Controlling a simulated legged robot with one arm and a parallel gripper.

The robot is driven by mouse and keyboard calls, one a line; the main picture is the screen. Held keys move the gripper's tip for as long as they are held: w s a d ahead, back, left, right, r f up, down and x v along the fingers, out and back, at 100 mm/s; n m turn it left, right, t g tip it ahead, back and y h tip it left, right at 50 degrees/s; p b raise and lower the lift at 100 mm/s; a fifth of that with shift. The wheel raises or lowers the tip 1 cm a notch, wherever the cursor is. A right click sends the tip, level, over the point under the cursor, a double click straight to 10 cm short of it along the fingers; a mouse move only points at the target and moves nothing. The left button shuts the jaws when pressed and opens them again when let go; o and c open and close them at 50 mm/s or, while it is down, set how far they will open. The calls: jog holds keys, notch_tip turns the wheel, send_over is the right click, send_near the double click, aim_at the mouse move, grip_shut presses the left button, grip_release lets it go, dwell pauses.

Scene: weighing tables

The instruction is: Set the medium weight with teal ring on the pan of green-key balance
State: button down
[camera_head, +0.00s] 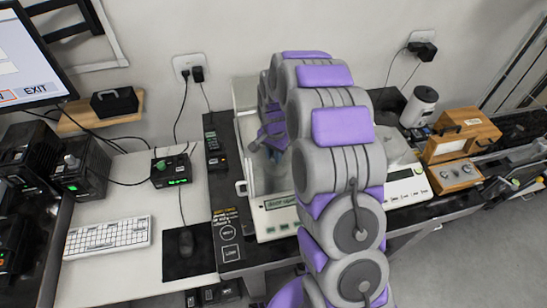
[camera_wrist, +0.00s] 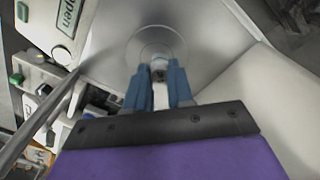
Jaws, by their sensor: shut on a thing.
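The balance with the glass draft shield (camera_head: 280,228) stands on the dark table in the middle of the head view. My gripper (camera_head: 272,137) reaches inside its chamber, partly hidden by my arm. In the wrist view its blue fingers (camera_wrist: 158,80) are shut on a small pale metal weight (camera_wrist: 159,68). Its ring does not show clearly. The round pan (camera_wrist: 153,36) of the balance lies just beyond the fingertips, with the weight over its near part. I cannot tell whether the weight touches the pan. Green keys (camera_wrist: 17,79) show at the left of the wrist view.
A second balance (camera_head: 408,188) stands right of my arm, with a wooden box (camera_head: 468,130) beyond it. A small black box with a green display (camera_head: 171,170), a keyboard (camera_head: 107,237) and a mouse (camera_head: 186,242) lie to the left. The chamber walls are close around my gripper.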

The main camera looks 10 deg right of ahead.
jog(key=shift+d+f, duration=0.3)
jog(key=shift+f, duration=0.45)
jog(key=shift+d, duration=0.45)
jog(key=shift+a, duration=0.1)
jog(key=c, duration=1.3)
grip_release()
jog(key=shift+a, duration=0.2)
jog(key=o, duration=0.3)
jog(key=shift+a, duration=0.35)
jog(key=shift+d+r, duration=0.1)
jog(key=shift+d, duration=0.3)
notch_tip(320, 180, up, 12)
jog(key=shift+f+p, duration=0.1)
jog(key=shift+p, duration=0.95)
